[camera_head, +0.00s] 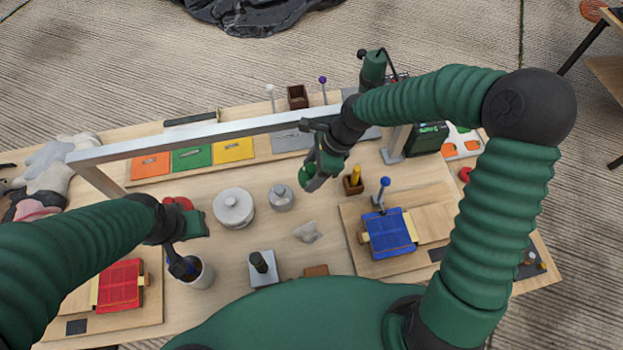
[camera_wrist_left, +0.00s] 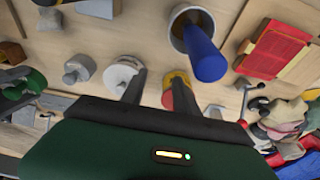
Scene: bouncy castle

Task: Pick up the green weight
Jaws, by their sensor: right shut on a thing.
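The green weight (camera_head: 305,174) is a small rounded green piece, partly hidden by the fingers of my right gripper (camera_head: 312,183). That gripper is shut on it, over the middle of the table near the grey rail. Green also shows at the far left of the left wrist view (camera_wrist_left: 35,82). How high the weight is above the table I cannot tell. My left gripper (camera_wrist_left: 158,92) is empty, its two dark fingers apart, near the white cup.
A white cup (camera_head: 204,278) holds a blue cylinder (camera_wrist_left: 206,60). A large pale round weight (camera_head: 233,212), a small grey one (camera_head: 281,200) and a red piece (camera_head: 183,203) stand on the table (camera_head: 225,255). A blue box (camera_head: 388,233) lies right, a red box (camera_head: 120,285) left.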

